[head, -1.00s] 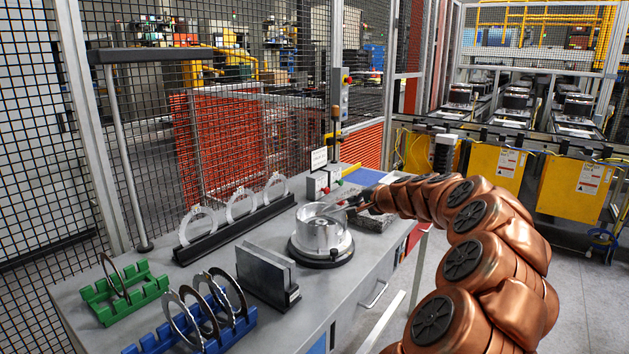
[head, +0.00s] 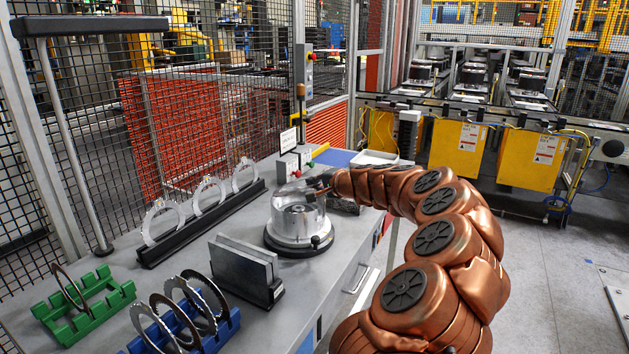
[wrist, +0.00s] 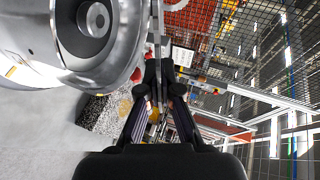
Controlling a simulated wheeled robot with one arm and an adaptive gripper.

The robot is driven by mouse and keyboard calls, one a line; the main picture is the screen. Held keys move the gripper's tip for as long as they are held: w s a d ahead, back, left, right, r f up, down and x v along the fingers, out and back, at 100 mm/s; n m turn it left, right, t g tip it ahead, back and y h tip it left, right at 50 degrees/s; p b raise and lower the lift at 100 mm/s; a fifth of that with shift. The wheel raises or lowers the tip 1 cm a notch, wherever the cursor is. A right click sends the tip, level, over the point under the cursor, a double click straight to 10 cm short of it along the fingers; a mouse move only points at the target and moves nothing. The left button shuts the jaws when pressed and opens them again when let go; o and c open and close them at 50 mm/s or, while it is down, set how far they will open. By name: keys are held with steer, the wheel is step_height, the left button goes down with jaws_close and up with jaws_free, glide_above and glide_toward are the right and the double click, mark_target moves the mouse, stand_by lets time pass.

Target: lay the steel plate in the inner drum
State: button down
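The inner drum (head: 297,222) is a bright round metal housing on a black round base, open at the top with a hub inside. It also fills the upper left of the wrist view (wrist: 125,45). My gripper (head: 322,188) is at the drum's upper right rim in the head view. In the wrist view my gripper (wrist: 158,68) has its fingers close together on a thin grey plate seen edge-on, the steel plate (wrist: 157,28). The plate stands beside the drum's rim in that view; whether they touch cannot be told. In the head view the plate is hardly distinguishable.
A black rack (head: 205,223) holds three pale rings. A blue rack (head: 222,322) holds several rings, and a green rack (head: 92,310) holds one. A grey upright block (head: 243,268) stands left of the drum. A small control box (head: 288,167) stands behind it.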

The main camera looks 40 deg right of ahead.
steer(key=shift+f+b, duration=2.1)
steer(key=shift+f, duration=0.65)
steer(key=c, duration=1.2)
jaws_free()
steer(key=shift+c, duration=0.2)
steer(key=shift+f+b, duration=0.6)
steer(key=s+r+p, duration=0.4)
steer(key=s+r, duration=0.3)
steer(key=r, duration=0.4)
steer(key=shift+s+p, duration=0.25)
steer(key=shift+p, duration=0.05)
steer(key=shift+s, duration=0.1)
